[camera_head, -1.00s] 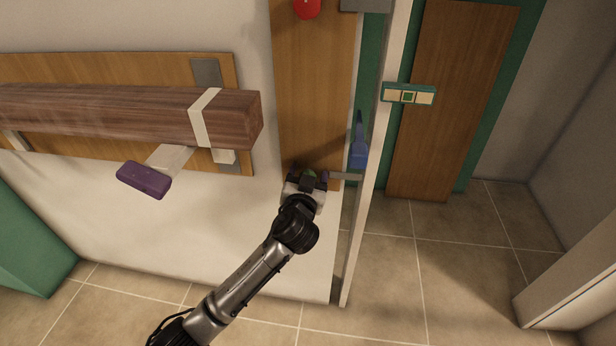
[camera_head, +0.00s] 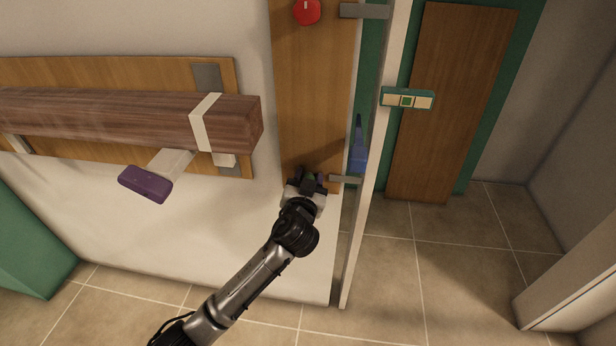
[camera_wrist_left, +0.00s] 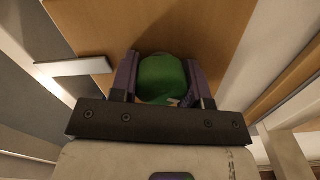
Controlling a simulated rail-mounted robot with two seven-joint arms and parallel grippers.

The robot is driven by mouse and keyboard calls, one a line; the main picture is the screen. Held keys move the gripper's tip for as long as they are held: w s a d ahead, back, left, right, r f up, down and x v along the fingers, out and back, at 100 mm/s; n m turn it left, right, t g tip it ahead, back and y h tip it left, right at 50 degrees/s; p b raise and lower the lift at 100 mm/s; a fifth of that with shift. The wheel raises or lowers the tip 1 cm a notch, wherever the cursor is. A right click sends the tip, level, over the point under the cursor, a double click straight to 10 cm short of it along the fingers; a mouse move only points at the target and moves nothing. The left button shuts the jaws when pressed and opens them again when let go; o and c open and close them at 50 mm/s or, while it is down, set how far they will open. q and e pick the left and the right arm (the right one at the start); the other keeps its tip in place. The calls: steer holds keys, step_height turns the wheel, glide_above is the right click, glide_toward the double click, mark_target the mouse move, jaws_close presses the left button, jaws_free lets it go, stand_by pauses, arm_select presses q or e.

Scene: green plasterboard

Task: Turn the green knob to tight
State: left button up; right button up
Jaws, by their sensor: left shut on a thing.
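The green knob (camera_wrist_left: 162,77) sits on the wooden panel (camera_head: 312,90), near its lower end. In the left wrist view it lies between the two purple fingers of my left gripper (camera_wrist_left: 163,85), which is shut on it. In the head view the left gripper (camera_head: 308,182) covers most of the knob, and only a little green (camera_head: 310,177) shows. A pale mark shows at the knob's lower edge in the wrist view; I cannot read the knob's setting. My right gripper is not in view.
A red knob (camera_head: 307,11) sits higher on the same panel. A thick wooden beam (camera_head: 120,118) with a purple-ended handle (camera_head: 145,184) juts out on the left. A white upright post (camera_head: 372,180) with a small level-like box (camera_head: 407,99) stands just right of the gripper, and a blue object (camera_head: 358,152) is beside it.

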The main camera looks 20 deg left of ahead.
arm_select(q)
steer(key=m+p, duration=0.5)
steer(key=p, duration=0.2)
steer(key=shift+w+d+r+m, duration=0.1)
steer(key=shift+r+m, duration=0.2)
steer(key=shift+m, duration=0.1)
steer(key=m+p, duration=0.2)
steer(key=m, duration=0.1)
steer(key=shift+w+d+p, duration=0.1)
steer(key=shift+p, duration=0.3)
steer(key=shift+f+m+p, duration=0.1)
steer(key=shift+m+p, duration=0.7)
steer(key=shift+m, duration=0.4)
steer(key=o, duration=0.5)
steer(key=shift+o, duration=1.4)
steer(key=shift+s+f, duration=0.2)
steer(key=shift+o, duration=0.7)
steer(key=shift+w+f, duration=0.1)
